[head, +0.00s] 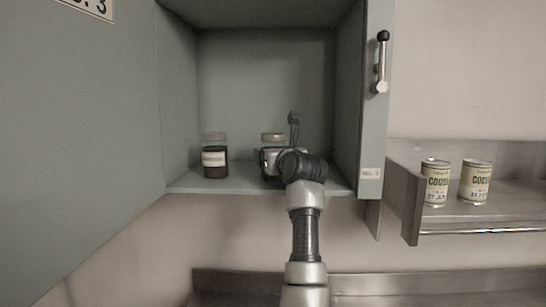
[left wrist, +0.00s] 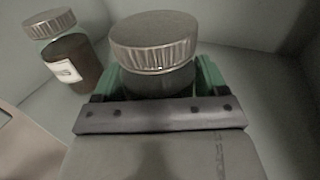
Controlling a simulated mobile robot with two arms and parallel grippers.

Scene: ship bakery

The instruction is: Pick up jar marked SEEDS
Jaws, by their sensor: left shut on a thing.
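A glass jar with a metal lid (head: 273,137) is in the open cabinet, right of the middle of its floor. My left gripper (head: 272,160) is shut on this jar. In the left wrist view the lid (left wrist: 152,38) rises between the green fingers of the gripper (left wrist: 158,80). The held jar's label is hidden, and I cannot tell whether its base touches the shelf. A second jar (head: 215,170) with dark contents and a pale label stands upright to the left; it also shows in the left wrist view (left wrist: 72,62). Its label is too small to read surely.
The cabinet floor (head: 243,180) is clear between the jars. The cabinet's side walls and the open door edge with a handle (head: 381,62) flank the arm. Two cocoa cans (head: 436,184) (head: 475,183) stand on a metal shelf (head: 500,215) at the right.

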